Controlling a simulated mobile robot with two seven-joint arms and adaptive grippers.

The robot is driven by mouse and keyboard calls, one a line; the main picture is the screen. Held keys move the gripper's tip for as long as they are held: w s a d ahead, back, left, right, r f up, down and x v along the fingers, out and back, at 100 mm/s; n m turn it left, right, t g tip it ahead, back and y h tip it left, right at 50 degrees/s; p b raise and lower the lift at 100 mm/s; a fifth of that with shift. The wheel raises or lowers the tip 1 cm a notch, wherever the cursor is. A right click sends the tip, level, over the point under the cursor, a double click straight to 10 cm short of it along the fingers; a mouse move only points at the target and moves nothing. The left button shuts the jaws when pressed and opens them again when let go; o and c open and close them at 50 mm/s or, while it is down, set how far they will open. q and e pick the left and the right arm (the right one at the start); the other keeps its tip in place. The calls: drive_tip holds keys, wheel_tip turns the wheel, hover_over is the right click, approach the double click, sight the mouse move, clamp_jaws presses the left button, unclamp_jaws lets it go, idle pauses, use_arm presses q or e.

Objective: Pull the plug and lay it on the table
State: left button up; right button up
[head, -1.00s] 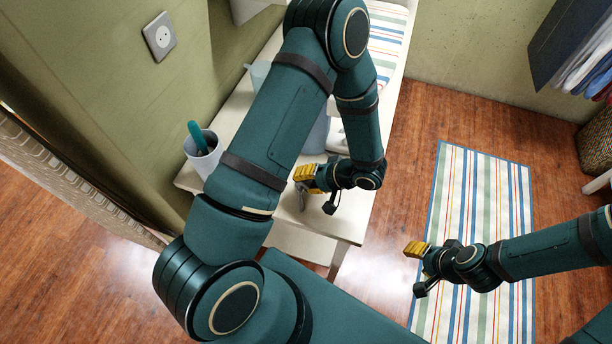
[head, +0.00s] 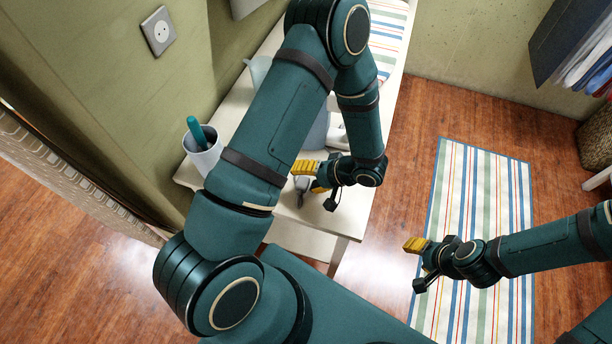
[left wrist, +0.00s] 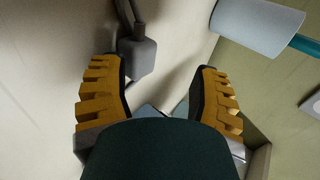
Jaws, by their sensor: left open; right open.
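The grey plug (head: 301,184) lies on the white table (head: 232,112), just beyond my left gripper (head: 308,177). In the left wrist view the plug (left wrist: 138,55) shows with its grey cord, past the fingertips and closer to the left finger. My left gripper is open, its yellow fingers spread apart and holding nothing. The wall socket (head: 158,32) at the upper left has nothing in it. My right gripper (head: 414,246) is open and empty above the striped rug. My left arm hides part of the table.
A pale cup (head: 205,160) with a teal-handled thing stands at the table's left edge. A blue-grey container (head: 258,72) is partly behind my left arm. A striped cloth (head: 387,35) lies at the table's far end. A striped rug (head: 480,220) covers the floor at right.

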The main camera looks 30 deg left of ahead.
use_arm(q)
drive_tip(key=v, duration=1.1)
drive_tip(key=shift+d+r, duration=0.3)
